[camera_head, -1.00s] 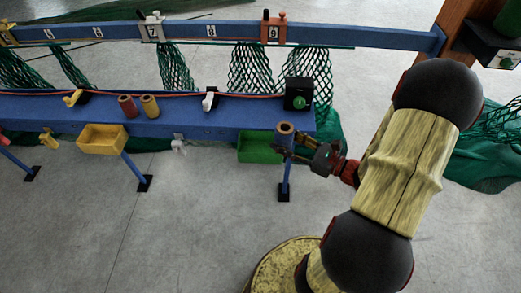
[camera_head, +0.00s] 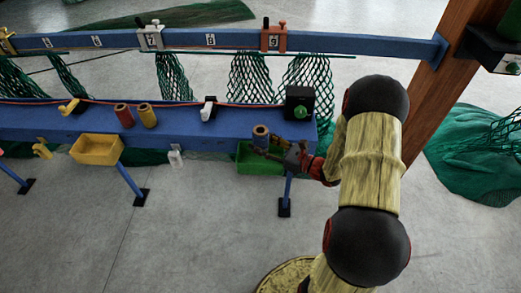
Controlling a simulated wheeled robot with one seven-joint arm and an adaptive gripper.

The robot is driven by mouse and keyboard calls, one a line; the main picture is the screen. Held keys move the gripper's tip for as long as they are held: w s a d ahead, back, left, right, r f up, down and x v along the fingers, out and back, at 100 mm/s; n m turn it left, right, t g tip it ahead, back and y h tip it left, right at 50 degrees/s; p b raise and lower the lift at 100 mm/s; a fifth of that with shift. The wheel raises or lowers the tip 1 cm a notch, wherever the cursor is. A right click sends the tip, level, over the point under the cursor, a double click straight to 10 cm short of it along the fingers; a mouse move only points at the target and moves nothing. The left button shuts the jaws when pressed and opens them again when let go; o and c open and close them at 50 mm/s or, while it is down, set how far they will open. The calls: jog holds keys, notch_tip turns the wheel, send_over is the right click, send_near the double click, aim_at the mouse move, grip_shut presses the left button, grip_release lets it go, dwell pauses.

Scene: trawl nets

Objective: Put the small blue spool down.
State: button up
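The small blue spool (camera_head: 260,136) stands upright with its brown core showing at the top. My gripper (camera_head: 264,150) is shut around its lower part, reaching in from the right. In the picture the spool overlaps the front edge of the blue bench, just above the green bin (camera_head: 254,166). I cannot tell whether it touches anything beneath it. A red spool (camera_head: 124,116) and a yellow spool (camera_head: 147,116) stand on the blue bench (camera_head: 185,125) to the left.
A black box with a green button (camera_head: 299,103) stands at the bench's right end. A white handle (camera_head: 208,108) and a yellow handle (camera_head: 69,107) stand along the bench. A yellow bin (camera_head: 97,149) hangs at the front. Bare bench top lies between yellow spool and white handle.

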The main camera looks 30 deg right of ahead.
jog(key=shift+f+b, duration=0.7)
jog(key=shift+f, duration=0.9)
jog(key=shift+f, duration=0.4)
jog(key=shift+f+b, duration=0.25)
jog(key=shift+b, duration=0.1)
jog(key=o, duration=1.2)
jog(key=shift+r, duration=0.1)
